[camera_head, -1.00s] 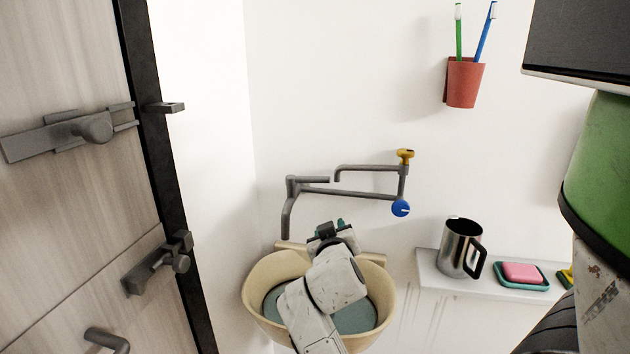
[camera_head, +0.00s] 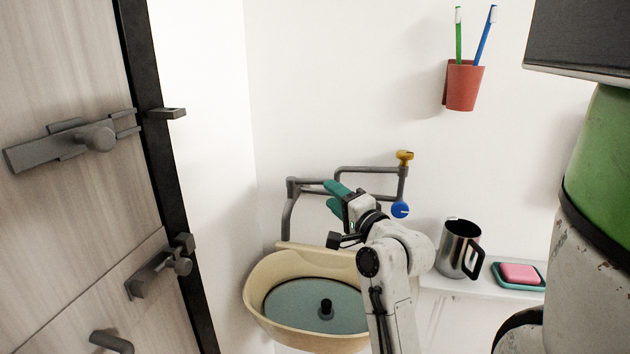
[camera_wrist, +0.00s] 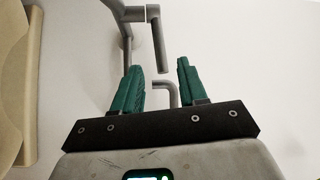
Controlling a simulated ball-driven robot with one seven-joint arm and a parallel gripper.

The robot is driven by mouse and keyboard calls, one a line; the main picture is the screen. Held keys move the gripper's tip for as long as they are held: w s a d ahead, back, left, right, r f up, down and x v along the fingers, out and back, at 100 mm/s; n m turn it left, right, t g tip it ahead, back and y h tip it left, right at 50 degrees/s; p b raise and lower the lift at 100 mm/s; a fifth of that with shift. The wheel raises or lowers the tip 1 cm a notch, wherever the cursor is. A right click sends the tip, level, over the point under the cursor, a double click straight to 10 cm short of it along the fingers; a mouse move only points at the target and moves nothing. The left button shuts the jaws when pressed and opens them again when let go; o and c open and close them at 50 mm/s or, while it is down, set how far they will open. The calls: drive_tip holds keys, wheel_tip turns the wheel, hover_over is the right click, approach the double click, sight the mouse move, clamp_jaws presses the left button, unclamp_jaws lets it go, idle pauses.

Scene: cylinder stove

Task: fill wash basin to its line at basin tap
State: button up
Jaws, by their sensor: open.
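I cannot tell whether that surface is water or the basin's floor. The grey basin tap (camera_head: 290,208) is a jointed pipe on the wall, with a yellow knob (camera_head: 404,156) above and a blue knob (camera_head: 400,210) below. My gripper (camera_head: 335,196) is open and empty, with green fingers in front of the tap pipes above the basin. In the wrist view, the grey pipe (camera_wrist: 157,40) shows beyond and between the fingers (camera_wrist: 156,78).
A shelf (camera_head: 450,284) to the right holds a metal jug (camera_head: 458,248) and a pink soap (camera_head: 520,273) on a green dish. A red cup (camera_head: 463,88) with toothbrushes hangs above. A wooden door (camera_head: 70,210) with latches stands at the left.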

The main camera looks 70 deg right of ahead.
sight(318, 184)
drive_tip(key=p+x, duration=0.1)
drive_tip(key=x, duration=0.7)
drive_tip(key=shift+w+d, duration=0.15)
drive_tip(key=shift+w, duration=0.05)
clamp_jaws()
idle(0.4)
